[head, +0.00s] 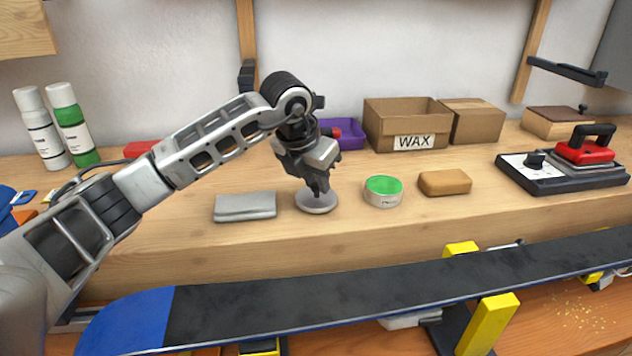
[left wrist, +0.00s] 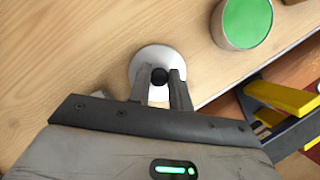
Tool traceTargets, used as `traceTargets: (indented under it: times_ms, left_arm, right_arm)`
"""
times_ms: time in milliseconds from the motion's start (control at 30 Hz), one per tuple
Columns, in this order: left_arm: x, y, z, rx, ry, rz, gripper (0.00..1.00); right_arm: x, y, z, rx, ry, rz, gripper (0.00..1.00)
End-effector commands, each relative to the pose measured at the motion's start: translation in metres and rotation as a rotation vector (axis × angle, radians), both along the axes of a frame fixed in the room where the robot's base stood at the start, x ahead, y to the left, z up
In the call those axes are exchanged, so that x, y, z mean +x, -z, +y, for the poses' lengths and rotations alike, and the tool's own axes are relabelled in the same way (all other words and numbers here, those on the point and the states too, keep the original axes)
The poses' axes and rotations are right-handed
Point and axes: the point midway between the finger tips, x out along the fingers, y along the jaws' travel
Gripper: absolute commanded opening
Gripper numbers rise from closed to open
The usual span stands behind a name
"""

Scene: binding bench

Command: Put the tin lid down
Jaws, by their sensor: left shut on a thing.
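The tin lid (head: 316,204) is a round grey disc with a small dark knob, seen on the knob in the left wrist view (left wrist: 146,62). It is level, at or just above the bench top; I cannot tell whether it touches the wood. My left gripper (head: 318,188) points down over it, and its fingers (left wrist: 160,82) are shut on the knob. The open tin (head: 383,198) with green wax stands just right of the lid, apart from it; it also shows in the left wrist view (left wrist: 217,28). My right gripper is not in view.
A folded grey cloth (head: 245,206) lies left of the lid. A tan block (head: 444,183) lies right of the tin. A waxing iron (head: 585,152) on its base is at the right. The WAX box (head: 375,128) stands behind. A snowboard (head: 400,287) lies along the front.

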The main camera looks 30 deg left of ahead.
Motion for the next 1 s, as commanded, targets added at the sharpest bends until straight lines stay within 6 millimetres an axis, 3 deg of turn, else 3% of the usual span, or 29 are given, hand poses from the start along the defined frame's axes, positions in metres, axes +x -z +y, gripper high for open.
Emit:
traceTargets:
  times_ms: [133, 433, 467, 500, 533, 867, 1000]
  left_arm:
    - [0.000, 0.012, 0.000, 0.000, 0.001, -0.001, 0.00]
    - [0.000, 0.015, -0.001, 0.000, 0.001, -0.002, 0.00]
    - [0.000, 0.015, -0.001, 0.000, 0.001, -0.002, 0.26]
    - [0.000, 0.014, -0.001, 0.000, 0.001, -0.002, 0.37]
    - [0.000, 0.014, -0.001, 0.000, 0.001, -0.002, 0.42]
    - [0.000, 0.011, -0.001, 0.000, 0.000, -0.003, 0.42]
    - [-0.006, -0.005, 0.000, -0.001, 0.000, -0.006, 0.42]
  right_arm:
    - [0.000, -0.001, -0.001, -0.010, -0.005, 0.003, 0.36]
    - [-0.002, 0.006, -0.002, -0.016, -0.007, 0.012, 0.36]
    - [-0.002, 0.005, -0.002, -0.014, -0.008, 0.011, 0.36]
    - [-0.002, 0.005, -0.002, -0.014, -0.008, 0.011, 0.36]
    - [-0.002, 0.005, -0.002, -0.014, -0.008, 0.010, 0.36]
    - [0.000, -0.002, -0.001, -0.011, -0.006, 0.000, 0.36]
    - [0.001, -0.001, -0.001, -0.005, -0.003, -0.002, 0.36]
